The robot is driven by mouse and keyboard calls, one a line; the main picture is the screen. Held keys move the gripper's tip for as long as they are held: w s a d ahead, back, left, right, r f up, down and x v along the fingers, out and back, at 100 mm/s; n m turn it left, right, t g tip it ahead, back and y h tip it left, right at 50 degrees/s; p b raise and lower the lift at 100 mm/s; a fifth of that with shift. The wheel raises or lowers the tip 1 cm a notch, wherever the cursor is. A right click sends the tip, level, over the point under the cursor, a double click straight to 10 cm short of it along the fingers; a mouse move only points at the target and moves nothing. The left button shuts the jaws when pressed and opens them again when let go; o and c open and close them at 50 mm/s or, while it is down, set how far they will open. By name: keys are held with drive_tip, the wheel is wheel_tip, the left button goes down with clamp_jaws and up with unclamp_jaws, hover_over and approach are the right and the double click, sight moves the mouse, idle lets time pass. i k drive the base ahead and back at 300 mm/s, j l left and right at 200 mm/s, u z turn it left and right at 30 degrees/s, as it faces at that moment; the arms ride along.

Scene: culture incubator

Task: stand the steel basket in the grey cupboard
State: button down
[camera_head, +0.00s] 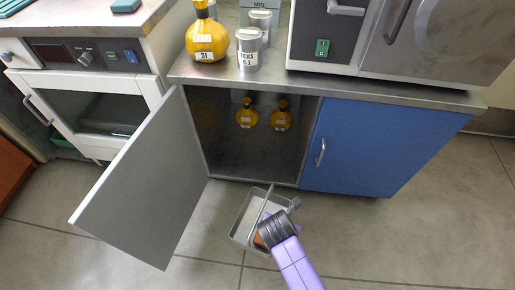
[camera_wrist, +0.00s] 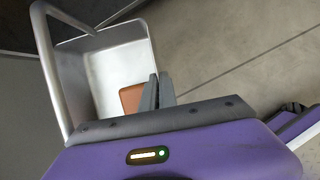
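The steel basket (camera_head: 240,229) is a shallow grey tray with a tall bar handle, in front of the open cupboard in the head view. The wrist view shows its pale inside (camera_wrist: 118,70), its handle (camera_wrist: 52,75) at the left and an orange-brown block (camera_wrist: 131,97) in it. My gripper (camera_wrist: 159,88) has its fingers close together, one on each side of the basket's side rim. I cannot tell whether the basket touches the floor. The grey cupboard (camera_head: 222,150) stands open, its grey door (camera_head: 145,180) swung out to the left.
A blue door (camera_head: 375,145) to the right is closed. Another yellow flask (camera_head: 206,40) and labelled tins (camera_head: 248,50) stand on the counter above.

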sight(256, 159)
drive_tip(key=i, duration=1.4)
